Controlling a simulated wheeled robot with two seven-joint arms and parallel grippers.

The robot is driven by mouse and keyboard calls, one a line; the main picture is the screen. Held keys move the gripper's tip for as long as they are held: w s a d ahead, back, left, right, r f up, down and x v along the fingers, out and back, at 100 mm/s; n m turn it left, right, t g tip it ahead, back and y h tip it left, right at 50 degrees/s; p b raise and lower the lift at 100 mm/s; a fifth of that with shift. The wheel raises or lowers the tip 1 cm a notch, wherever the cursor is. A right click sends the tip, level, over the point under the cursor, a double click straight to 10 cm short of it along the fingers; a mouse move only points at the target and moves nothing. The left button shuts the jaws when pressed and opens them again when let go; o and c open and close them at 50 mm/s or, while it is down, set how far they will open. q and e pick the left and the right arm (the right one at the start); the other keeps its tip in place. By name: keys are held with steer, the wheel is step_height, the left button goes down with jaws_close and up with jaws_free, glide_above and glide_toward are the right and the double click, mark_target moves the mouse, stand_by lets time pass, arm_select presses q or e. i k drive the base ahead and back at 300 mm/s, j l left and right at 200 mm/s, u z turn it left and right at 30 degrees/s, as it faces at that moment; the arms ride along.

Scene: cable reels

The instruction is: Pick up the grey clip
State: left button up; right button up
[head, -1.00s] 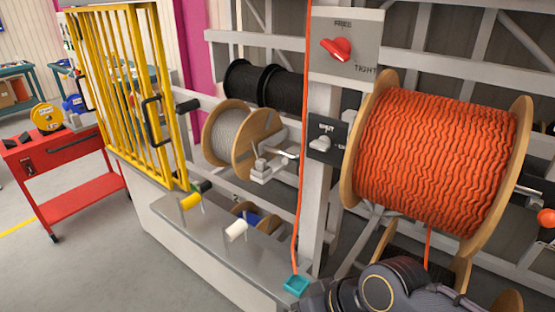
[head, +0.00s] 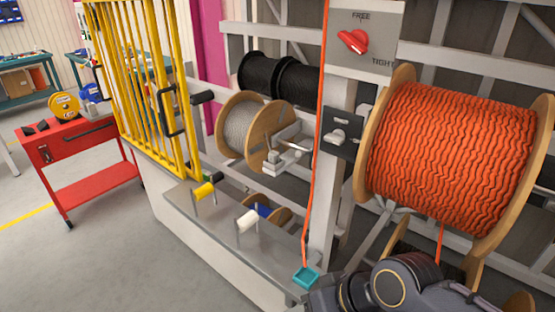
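I cannot single out a grey clip for certain. Two small dark grey pieces (head: 36,128) lie on top of the red cart (head: 88,148) at the left, too small to identify. A light grey metal fitting (head: 284,157) sits in front of the reel of grey cable (head: 240,130). A dark arm link of mine (head: 402,284) shows at the bottom right. Neither of my grippers is in view.
A large orange cable reel (head: 450,165) fills the right side. A yellow barred gate (head: 145,85) stands left of the grey bench (head: 215,225), which carries yellow and white rollers. A teal piece (head: 306,277) is on the orange cord. Floor is clear at lower left.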

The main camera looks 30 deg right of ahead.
mark_target(273, 157)
steer(key=i+j+z, duration=0.15)
steer(key=z, duration=0.6)
steer(key=i+j+z, duration=0.1)
steer(key=i+j, duration=0.15)
steer(key=i+j+z, duration=0.15)
steer(key=j, duration=0.3)
steer(key=i+j+z, duration=0.1)
steer(key=i+j, duration=0.2)
steer(key=i+j+z, duration=0.1)
steer(key=i+j, duration=0.15)
steer(key=j, duration=0.25)
steer(key=i+j, duration=0.15)
steer(key=i, duration=0.3)
